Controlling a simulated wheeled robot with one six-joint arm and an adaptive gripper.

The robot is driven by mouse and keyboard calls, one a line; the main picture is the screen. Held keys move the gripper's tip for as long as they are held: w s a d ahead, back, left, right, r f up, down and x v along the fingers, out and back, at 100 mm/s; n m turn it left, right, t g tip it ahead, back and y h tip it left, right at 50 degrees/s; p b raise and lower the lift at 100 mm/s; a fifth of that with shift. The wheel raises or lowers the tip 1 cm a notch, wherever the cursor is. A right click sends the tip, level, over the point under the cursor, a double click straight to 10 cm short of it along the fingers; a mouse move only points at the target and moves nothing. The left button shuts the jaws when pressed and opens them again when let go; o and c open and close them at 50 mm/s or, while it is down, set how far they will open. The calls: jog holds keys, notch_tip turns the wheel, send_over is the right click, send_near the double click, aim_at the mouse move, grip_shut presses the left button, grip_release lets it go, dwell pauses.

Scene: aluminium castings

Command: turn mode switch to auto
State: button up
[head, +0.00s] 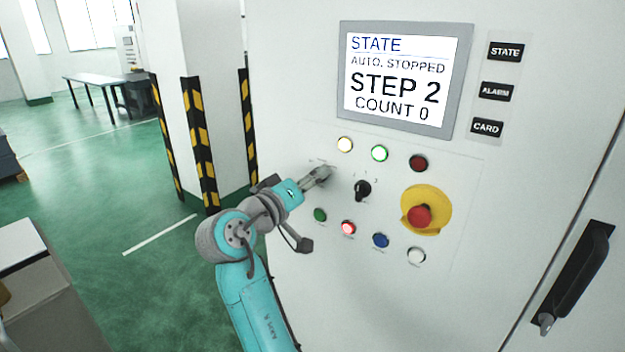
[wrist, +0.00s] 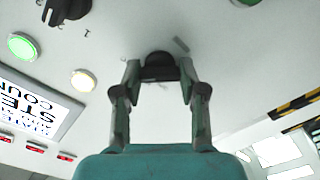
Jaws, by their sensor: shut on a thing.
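A black rotary knob (wrist: 160,66), which I take as the mode switch, stands on the white panel between my fingertips in the wrist view. My gripper (head: 323,174) is shut on this knob at the left of the control panel (head: 462,165). In the head view the gripper hides the knob, and I cannot read its position. The screen (head: 400,78) reads STATE, AUTO. STOPPED, STEP 2, COUNT 0. A second black selector (head: 362,190) stands just to the right of my gripper and is free of it.
Lit yellow (head: 345,145) and green (head: 379,153) buttons and a dark red one (head: 418,163) sit above the selectors. Several buttons, one a lit red (head: 348,228), sit below. A red emergency stop (head: 420,216) is at right. A striped pillar (head: 205,140) stands behind my arm.

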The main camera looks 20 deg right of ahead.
dwell(0.4)
jog(key=o, duration=1.2)
jog(key=shift+c, duration=0.2)
jog(key=shift+s+a, duration=0.1)
jog(key=v, duration=1.1)
jog(key=shift+s+a, duration=0.2)
jog(key=shift+a, duration=0.15)
